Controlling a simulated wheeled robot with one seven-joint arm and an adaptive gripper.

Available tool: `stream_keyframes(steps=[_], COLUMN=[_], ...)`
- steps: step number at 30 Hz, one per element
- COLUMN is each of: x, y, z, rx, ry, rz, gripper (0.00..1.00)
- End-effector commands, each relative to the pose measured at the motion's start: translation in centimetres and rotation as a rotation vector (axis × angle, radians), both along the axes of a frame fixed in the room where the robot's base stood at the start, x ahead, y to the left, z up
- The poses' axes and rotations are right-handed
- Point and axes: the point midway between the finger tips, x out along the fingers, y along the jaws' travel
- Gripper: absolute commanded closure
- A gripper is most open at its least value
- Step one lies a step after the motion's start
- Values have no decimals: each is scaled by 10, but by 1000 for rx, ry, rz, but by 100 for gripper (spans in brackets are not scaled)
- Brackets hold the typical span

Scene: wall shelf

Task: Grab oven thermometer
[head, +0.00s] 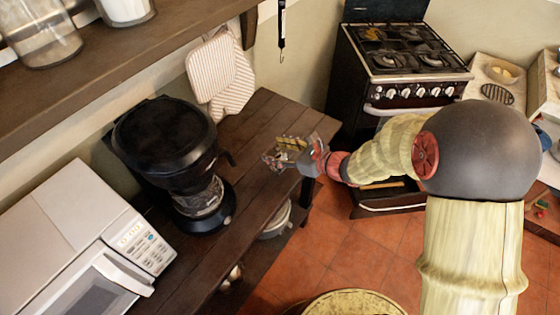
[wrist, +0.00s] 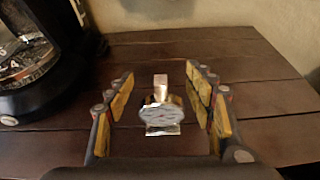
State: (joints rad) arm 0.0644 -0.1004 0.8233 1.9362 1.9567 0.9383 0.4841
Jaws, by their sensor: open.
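The oven thermometer (wrist: 161,112) shows in the wrist view as a small shiny metal piece with a round white dial. It stands on the dark wooden table (wrist: 255,75), its dial facing the wrist camera. My gripper (wrist: 163,100) is open, with its yellow-padded fingers to the left and right of the thermometer and a gap on each side. In the head view my gripper (head: 283,150) is over the right part of the table. The thermometer cannot be made out there among the fingers.
A black coffee maker (head: 165,140) stands left of my gripper, with a white microwave (head: 75,235) beyond it. Striped oven mitts (head: 212,72) hang on the wall behind. A stove (head: 400,70) stands to the right. The table behind the thermometer is clear.

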Motion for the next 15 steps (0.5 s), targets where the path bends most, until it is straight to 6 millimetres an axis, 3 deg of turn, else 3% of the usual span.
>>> stream_keyframes(steps=[6, 15], x=[19, 23], y=[23, 26], z=[-13, -12], rx=[-1, 0], ry=[1, 0], rz=[3, 1], gripper=[46, 48])
